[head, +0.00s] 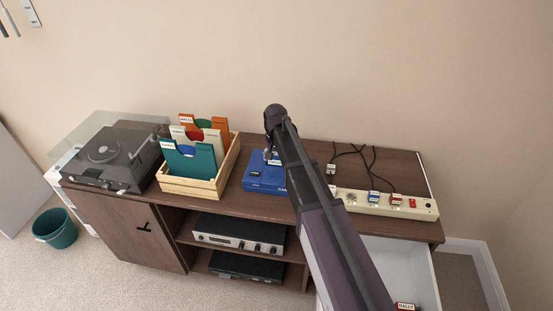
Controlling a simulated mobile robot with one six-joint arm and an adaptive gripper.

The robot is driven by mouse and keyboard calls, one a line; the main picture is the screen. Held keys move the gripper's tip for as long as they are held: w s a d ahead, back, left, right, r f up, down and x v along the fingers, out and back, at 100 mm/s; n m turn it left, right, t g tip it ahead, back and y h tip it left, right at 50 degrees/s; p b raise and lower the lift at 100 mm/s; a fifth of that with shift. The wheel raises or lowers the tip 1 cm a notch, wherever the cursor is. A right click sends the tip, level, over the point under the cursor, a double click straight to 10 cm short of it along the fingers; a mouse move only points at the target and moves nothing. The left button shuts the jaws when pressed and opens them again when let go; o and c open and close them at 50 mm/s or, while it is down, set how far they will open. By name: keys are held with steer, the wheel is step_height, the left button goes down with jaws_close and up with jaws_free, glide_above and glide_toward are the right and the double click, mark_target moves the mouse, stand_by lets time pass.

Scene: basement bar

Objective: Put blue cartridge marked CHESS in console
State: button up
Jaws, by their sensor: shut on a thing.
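A blue console (254,184) sits on top of the wooden cabinet, right of the record crate. My gripper (270,154) is just above the console's rear part, mostly hidden by my arm. It is shut on a small blue cartridge with a pale label (273,160). The label is too small to read. I cannot tell whether the cartridge touches the console or is in its slot.
A turntable (109,157) and a wooden crate (197,187) of record sleeves stand left on the cabinet (334,157). A power strip (385,204) with tagged plugs and cables lies right. An open white drawer (398,255) holds a red labelled item (405,307).

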steer(key=o, duration=0.9)
steer(key=shift+r, duration=0.1)
